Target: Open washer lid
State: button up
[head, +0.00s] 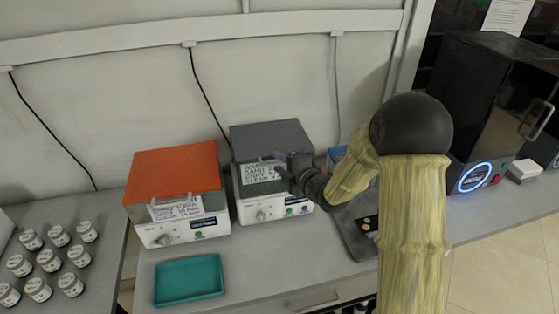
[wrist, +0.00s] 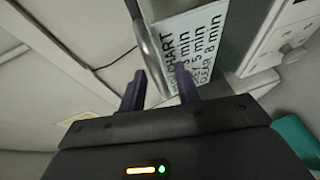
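Two white machines with hinged lids stand on the bench: one with an orange lid (head: 175,172), one with a dark grey lid (head: 268,138). Both lids look shut; I cannot tell which is the washer. My gripper (head: 281,160) is at the front of the grey-lidded machine, partly covering its white chart label (head: 260,172). In the wrist view my gripper (wrist: 161,84) has its two dark fingers apart. A curved metal handle (wrist: 151,50) runs beside the chart (wrist: 190,45), its lower end between the fingers. Contact is unclear.
A teal tray (head: 188,280) lies before the orange-lidded machine. Several white jars (head: 48,260) stand at the left. A dark tray with small round pieces and a blue container (head: 336,154) sit beyond my arm. A black machine (head: 490,95) stands at the right.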

jog(key=shift+w+a+f, duration=0.1)
jog(key=shift+w+a, duration=0.2)
grip_shut()
